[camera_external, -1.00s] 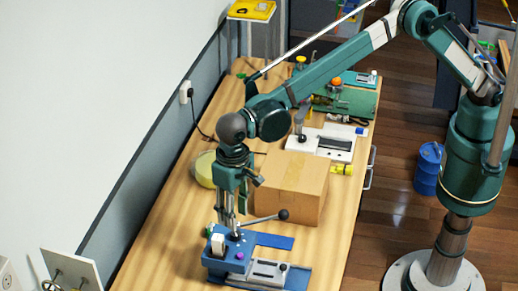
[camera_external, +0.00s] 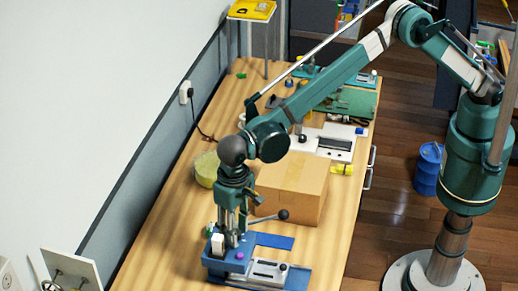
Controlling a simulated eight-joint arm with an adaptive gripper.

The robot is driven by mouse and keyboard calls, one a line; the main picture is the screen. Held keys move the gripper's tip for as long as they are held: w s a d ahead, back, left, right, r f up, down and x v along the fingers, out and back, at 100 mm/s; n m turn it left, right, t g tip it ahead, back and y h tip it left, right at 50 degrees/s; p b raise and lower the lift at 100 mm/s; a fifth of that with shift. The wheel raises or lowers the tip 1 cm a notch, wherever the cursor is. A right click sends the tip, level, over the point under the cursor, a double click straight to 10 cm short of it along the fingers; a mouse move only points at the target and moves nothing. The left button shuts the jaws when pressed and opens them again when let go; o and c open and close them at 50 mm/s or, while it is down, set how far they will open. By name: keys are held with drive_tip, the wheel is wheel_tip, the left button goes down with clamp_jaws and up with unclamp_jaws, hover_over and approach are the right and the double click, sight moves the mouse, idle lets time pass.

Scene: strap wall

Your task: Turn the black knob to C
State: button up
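A blue device (camera_external: 217,266) stands on the near end of the wooden table, with a white block (camera_external: 217,244) and a purple button (camera_external: 240,255) on it. My gripper (camera_external: 233,240) points straight down over the device, right of the white block and at the back of the purple button. Its fingertips are down among the device's parts; whether they touch or hold anything is too small to tell. A lever with a black ball (camera_external: 283,215) sticks out to the right behind the gripper. No lettering such as C is readable. I cannot tell which part is the black knob; it may be hidden by the fingers.
A cardboard box (camera_external: 292,185) stands just behind the lever. A yellow-green round object (camera_external: 206,169) lies left of it. A grey-white panel (camera_external: 268,270) sits at the device's right front. The wall runs along the table's left side.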

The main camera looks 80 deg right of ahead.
drive_tip(key=c, duration=0.9)
drive_tip(key=shift+n+b, duration=0.3)
drive_tip(key=shift+n, duration=0.1)
drive_tip(key=n+b, duration=0.2)
drive_tip(key=n, duration=0.2)
drive_tip(key=n+b, duration=0.2)
drive_tip(key=n, duration=0.3)
drive_tip(key=shift+n, duration=0.4)
drive_tip(key=n+b, duration=0.2)
drive_tip(key=n, duration=0.9)
drive_tip(key=shift+n+b, duration=0.35)
drive_tip(key=shift+n, duration=0.05)
